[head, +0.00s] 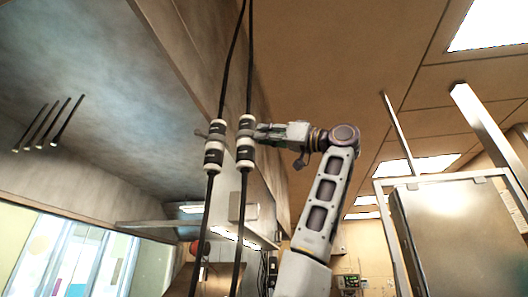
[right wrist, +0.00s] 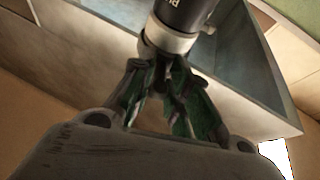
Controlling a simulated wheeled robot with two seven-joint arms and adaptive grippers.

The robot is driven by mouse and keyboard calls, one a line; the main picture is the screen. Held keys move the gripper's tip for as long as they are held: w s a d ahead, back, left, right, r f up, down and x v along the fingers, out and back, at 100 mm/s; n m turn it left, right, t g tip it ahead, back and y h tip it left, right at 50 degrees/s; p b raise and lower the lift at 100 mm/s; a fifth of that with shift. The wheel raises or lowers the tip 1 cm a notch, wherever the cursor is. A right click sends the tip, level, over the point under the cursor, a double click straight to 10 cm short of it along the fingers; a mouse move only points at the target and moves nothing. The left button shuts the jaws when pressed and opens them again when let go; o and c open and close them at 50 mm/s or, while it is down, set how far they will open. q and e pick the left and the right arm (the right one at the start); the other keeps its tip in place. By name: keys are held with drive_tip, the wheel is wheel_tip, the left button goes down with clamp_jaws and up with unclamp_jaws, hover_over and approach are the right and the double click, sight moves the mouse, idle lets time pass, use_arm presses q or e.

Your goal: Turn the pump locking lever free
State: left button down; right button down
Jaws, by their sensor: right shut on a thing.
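Two black cables hang down, each with a black-and-white coupling: the left coupling (head: 215,146) and the right coupling (head: 245,142). A small grey lever (head: 201,132) sticks out to the left of the left coupling. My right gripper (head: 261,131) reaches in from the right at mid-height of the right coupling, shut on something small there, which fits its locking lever. In the right wrist view the fingers (right wrist: 163,68) close at the white ring of the black coupling (right wrist: 184,14), whose lettering is partly cut off. The fingers hide the held part. My left gripper is out of view.
A large grey hood (head: 110,90) lies behind the cables at left, with several thin dark rods (head: 47,125) hanging under it. A metal cabinet (head: 455,235) stands at right. A grey box (head: 243,206) is behind the right cable. Open air lies between coupling and cabinet, apart from my arm.

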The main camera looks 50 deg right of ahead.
drive_tip(key=shift+r, duration=0.1)
drive_tip(key=c, duration=1.4)
unclamp_jaws()
drive_tip(key=shift+d, duration=0.1)
drive_tip(key=shift+c, duration=0.2)
drive_tip(key=shift+s, duration=0.1)
drive_tip(key=v, duration=1.2)
